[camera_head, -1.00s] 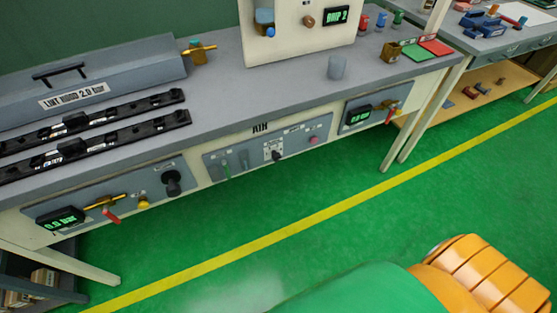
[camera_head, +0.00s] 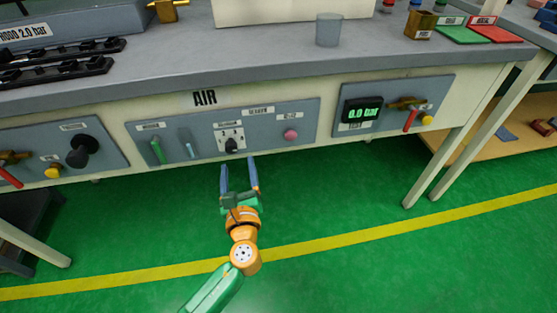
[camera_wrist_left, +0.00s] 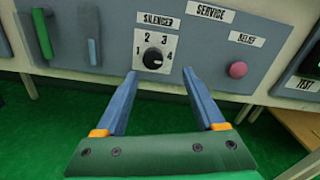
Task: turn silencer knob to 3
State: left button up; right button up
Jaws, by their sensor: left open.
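The silencer knob (camera_head: 231,145) is a small black knob on a white dial plate, in the grey AIR panel on the bench front. In the left wrist view the knob (camera_wrist_left: 153,59) sits among the numbers 1, 2, 3 and 4. A light mark on it seems to point right, toward 4, but it is small. My left gripper (camera_head: 238,161) is open and empty, just below and in front of the knob. In the left wrist view its fingertips (camera_wrist_left: 160,77) lie below the dial, one toward each side, apart from the knob. My right gripper is not in view.
On the same panel are a green lever (camera_head: 156,151), a blue-grey lever (camera_head: 188,148) and a pink relief button (camera_head: 291,134). To the right is a 0.0 bar display (camera_head: 363,110) with a red-handled valve (camera_head: 410,119). The floor before the bench is clear.

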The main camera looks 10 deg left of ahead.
aim_at(231, 150)
pick_arm(q)
jog(key=x, duration=0.3)
jog(key=a+b+x, duration=0.1)
jog(key=x, duration=0.2)
jog(key=shift+s+a+r, duration=0.1)
jog(key=shift+s+a, duration=0.05)
jog(key=shift+w+a, duration=0.1)
jog(key=shift+w, duration=0.3)
jog(key=shift+c, duration=0.3)
grip_shut()
